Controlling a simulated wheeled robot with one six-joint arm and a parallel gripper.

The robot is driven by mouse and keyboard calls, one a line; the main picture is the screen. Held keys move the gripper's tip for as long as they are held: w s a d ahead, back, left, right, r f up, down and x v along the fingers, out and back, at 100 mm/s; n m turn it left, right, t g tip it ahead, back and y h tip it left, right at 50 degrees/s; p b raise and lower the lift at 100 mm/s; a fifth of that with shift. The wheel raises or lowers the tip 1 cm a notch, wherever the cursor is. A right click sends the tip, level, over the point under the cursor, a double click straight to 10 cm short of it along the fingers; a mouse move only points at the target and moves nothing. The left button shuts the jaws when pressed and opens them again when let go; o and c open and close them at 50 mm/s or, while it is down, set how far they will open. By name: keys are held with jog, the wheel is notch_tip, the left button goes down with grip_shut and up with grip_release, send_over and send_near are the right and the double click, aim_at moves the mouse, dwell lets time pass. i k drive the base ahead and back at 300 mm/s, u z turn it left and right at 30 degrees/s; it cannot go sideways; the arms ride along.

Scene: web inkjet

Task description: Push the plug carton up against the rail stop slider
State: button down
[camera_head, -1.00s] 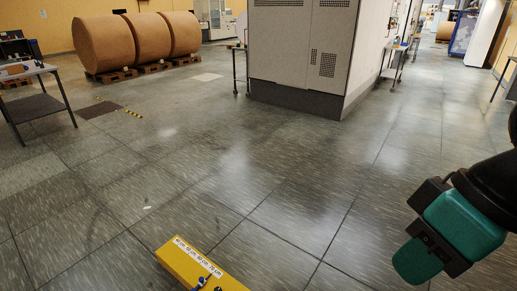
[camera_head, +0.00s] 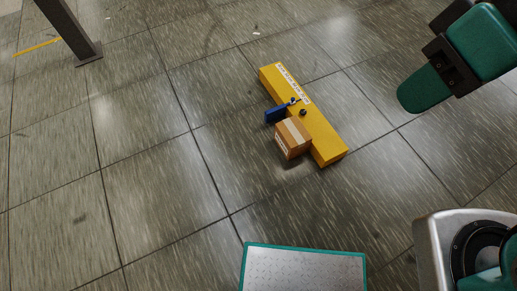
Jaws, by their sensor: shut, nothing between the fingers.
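The plug carton (camera_head: 292,139), a small brown box with a pale tape strip, sits on the floor at the near-left side of the yellow rail (camera_head: 326,147). The blue rail stop slider (camera_head: 277,114) sticks out from the same side of the rail, just beyond the carton. The two are very close; I cannot tell whether they touch. A white scale strip and a dark knob show on the rail. My gripper (camera_head: 418,95), with green fingers, is shut and empty at the upper right, apart from the carton and to the right of the rail.
A dark post (camera_head: 73,36) with a flat foot stands at the upper left, beside a yellow floor line (camera_head: 37,47). Small white scraps lie on the floor at the top. The tiled floor around the rail and carton is otherwise clear.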

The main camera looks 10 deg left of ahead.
aim_at(294, 140)
jog(key=u, duration=0.55)
jog(key=i, duration=1.2)
jog(key=z, duration=0.65)
